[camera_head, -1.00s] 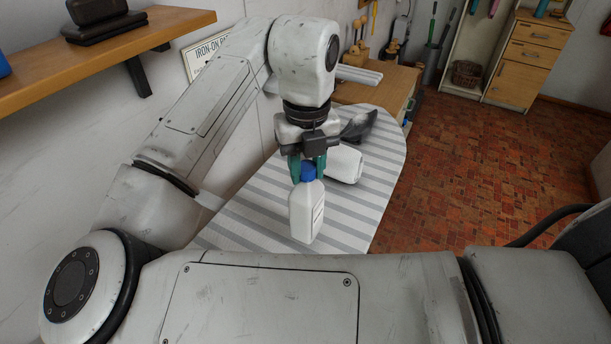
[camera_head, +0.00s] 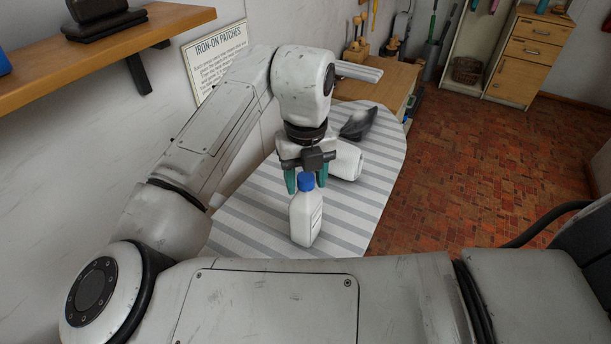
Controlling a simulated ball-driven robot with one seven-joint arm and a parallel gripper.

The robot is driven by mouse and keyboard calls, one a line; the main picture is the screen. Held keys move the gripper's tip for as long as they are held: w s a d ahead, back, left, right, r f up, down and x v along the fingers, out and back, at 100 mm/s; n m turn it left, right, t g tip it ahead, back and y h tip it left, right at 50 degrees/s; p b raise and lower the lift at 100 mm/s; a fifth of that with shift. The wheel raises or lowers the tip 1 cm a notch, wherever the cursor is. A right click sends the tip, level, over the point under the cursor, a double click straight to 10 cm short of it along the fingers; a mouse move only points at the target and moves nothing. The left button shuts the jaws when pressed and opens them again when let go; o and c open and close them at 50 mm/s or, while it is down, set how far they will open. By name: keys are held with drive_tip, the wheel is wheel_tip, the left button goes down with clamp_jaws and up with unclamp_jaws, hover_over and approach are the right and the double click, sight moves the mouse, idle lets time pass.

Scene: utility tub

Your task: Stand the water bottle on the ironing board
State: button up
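The water bottle (camera_head: 305,217), white with a blue cap (camera_head: 306,182), stands upright on the grey-and-white striped ironing board (camera_head: 262,212). Its base appears to rest on the cover. My gripper (camera_head: 307,181) is above the bottle, pointing down, with its green fingers spread either side of the cap. Gaps show between the fingers and the cap, so it is open and not holding the bottle.
A white rounded object (camera_head: 347,160) lies on the board just behind my gripper. A dark iron-like object (camera_head: 358,124) is farther back. A wooden bench (camera_head: 378,88) adjoins the far end. The board's right side is clear.

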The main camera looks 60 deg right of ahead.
drive_tip(key=shift+o, duration=0.5)
drive_tip(key=shift+r, duration=0.1)
wheel_tip(320, 180, up, 12)
drive_tip(key=shift+b, duration=0.3)
idle(0.6)
